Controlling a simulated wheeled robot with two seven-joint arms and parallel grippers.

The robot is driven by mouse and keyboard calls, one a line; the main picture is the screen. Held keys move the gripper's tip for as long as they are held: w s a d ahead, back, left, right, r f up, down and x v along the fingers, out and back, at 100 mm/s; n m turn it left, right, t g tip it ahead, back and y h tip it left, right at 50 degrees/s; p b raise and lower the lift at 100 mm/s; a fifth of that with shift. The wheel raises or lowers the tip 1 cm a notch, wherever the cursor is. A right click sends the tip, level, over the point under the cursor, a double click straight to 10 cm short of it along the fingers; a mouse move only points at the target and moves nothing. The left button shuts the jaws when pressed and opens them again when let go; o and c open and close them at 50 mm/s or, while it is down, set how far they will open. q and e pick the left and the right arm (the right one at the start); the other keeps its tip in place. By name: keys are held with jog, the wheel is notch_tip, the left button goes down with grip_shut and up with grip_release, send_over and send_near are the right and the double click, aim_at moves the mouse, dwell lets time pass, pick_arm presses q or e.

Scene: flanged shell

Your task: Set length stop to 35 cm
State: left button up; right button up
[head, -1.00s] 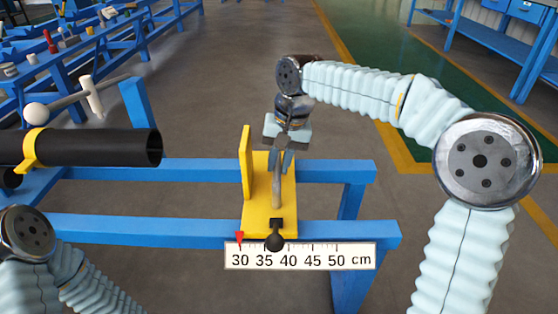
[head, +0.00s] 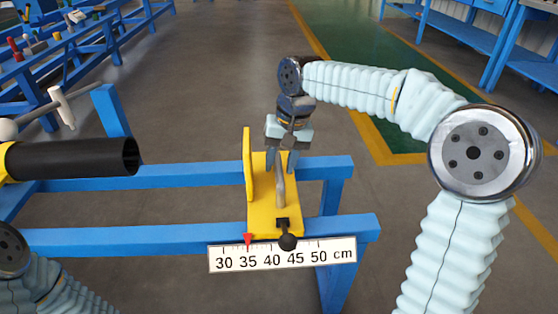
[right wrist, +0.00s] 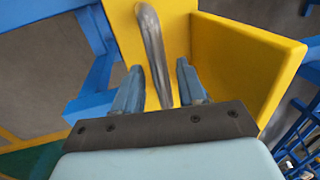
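The yellow length stop (head: 262,225) with its upright plate (head: 249,170) sits across the blue rails (head: 180,240). Its red pointer (head: 248,239) stands at about 35 on the white scale (head: 283,255), marked 30 to 50 cm. A black ball knob (head: 288,242) is at the stop's front. A grey bar handle (head: 280,190) stands on the stop. My right gripper (head: 282,167) is open at the handle's upper end. In the right wrist view its fingers (right wrist: 160,85) stand apart on both sides of the handle (right wrist: 153,50). My left gripper is out of view.
A black tube (head: 80,157) with a yellow clamp lies at the left, its open end facing the stop with a gap between. A white-headed lever (head: 62,108) is behind it. Blue benches stand at the back. The rails right of the stop are clear.

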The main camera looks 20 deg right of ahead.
jog(key=shift+o, duration=0.2)
jog(key=shift+r, duration=0.1)
notch_tip(320, 180, up, 13)
jog(key=d+p, duration=0.2)
jog(key=p, duration=0.1)
jog(key=shift+s+d+r, duration=0.2)
jog(key=shift+s+d, duration=0.1)
jog(key=shift+s, duration=0.05)
